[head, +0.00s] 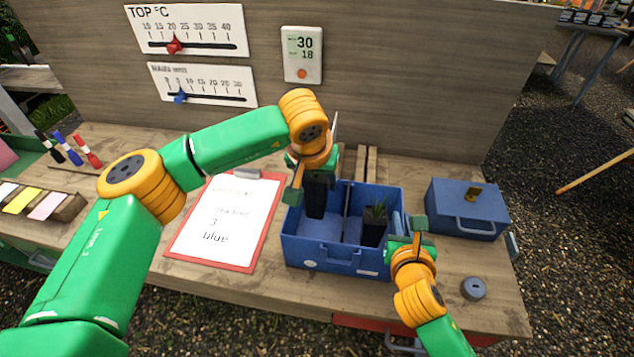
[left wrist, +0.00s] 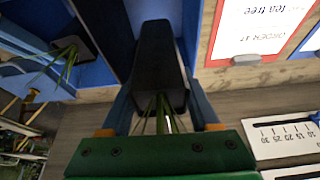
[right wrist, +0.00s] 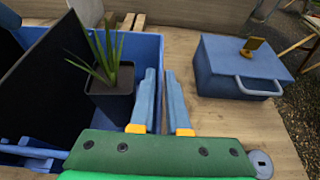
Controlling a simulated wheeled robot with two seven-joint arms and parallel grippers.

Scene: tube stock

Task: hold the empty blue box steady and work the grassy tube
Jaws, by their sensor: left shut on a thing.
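The blue box (head: 330,256) stands open on the bench with a divider; it is not empty. A black pot with grassy leaves (head: 373,230) stands in its right compartment, also in the right wrist view (right wrist: 110,97). My left gripper (head: 312,172) is shut on a tall dark tube (head: 316,200) with thin green stems, seen in the left wrist view (left wrist: 157,65). The tube is upright in the left compartment; I cannot tell if it touches the floor. My right gripper (right wrist: 160,100) is open at the box's right wall, its fingers apparently either side of the wall.
A closed blue case (head: 465,210) stands to the right. A grey round disc (head: 473,288) lies near the front right edge. A red clipboard (head: 172,250) lies left of the box. Markers (head: 68,148) and coloured cards (head: 45,205) are far left. A panel with gauges stands behind.

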